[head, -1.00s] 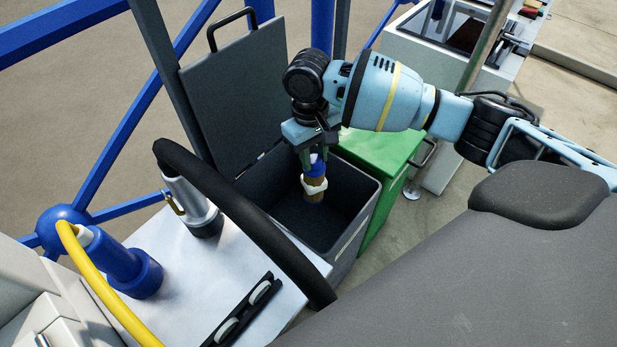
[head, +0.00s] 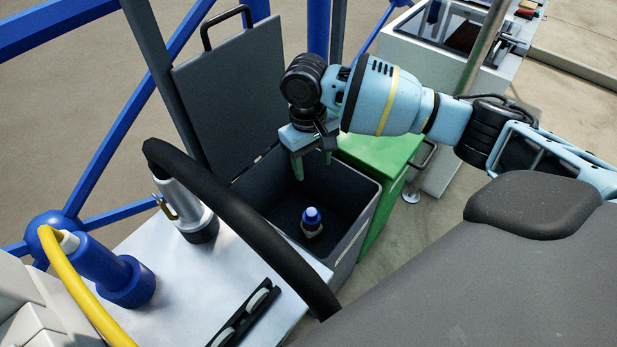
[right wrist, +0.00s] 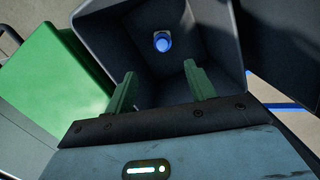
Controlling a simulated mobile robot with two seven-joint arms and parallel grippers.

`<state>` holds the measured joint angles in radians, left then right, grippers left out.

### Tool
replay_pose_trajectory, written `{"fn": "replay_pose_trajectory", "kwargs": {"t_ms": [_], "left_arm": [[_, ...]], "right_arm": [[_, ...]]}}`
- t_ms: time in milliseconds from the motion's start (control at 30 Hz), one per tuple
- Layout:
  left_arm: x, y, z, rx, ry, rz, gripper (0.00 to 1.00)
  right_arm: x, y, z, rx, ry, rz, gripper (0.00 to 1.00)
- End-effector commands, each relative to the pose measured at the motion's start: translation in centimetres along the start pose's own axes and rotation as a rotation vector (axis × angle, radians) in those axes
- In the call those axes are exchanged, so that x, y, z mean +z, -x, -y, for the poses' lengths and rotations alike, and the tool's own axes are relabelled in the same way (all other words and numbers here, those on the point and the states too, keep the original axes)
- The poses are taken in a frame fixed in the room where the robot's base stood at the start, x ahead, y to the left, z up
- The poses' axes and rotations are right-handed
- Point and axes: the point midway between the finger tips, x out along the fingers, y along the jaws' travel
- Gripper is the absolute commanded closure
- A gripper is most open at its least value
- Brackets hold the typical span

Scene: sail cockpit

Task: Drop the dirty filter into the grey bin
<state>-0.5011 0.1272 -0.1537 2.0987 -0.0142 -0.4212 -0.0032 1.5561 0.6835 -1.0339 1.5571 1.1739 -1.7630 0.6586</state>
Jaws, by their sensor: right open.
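The dirty filter (head: 311,222), with a blue cap and a tan body, is inside the grey bin (head: 366,205), below my right gripper. The bin's lid (head: 235,95) stands open at the back. In the right wrist view the filter (right wrist: 162,41) shows its blue end inside the bin (right wrist: 95,18), apart from my fingers. My right gripper (head: 313,170) is open and empty above the bin's opening. Its two green fingers (right wrist: 157,92) are spread apart in the right wrist view. My left gripper is not in view.
A green box (head: 380,160) stands against the bin's right side. A white bench (head: 200,270) with a silver cylinder (head: 187,205), a blue fitting with a yellow hose (head: 125,280) and a thick black bar (head: 240,220) lies in front left. A dark grey seat (head: 480,280) fills the lower right.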

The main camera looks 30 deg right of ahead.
Motion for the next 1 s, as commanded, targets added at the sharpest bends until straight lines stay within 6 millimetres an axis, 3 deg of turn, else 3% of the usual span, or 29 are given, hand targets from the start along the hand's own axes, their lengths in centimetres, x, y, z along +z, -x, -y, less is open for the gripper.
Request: {"fn": "replay_pose_trajectory", "kwargs": {"t_ms": [233,500,700,1000], "left_arm": [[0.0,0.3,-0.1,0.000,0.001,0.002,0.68],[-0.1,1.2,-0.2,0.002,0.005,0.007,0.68],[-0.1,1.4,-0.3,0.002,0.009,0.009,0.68],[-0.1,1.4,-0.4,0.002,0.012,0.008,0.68]], "right_arm": [[0.0,1.0,0.1,-0.001,0.000,-0.001,0.45],[0.0,5.4,0.0,-0.001,0.000,-0.003,0.45],[0.0,7.4,0.0,0.000,0.000,-0.002,0.45],[0.0,7.8,0.0,0.000,0.000,0.000,0.45]]}}
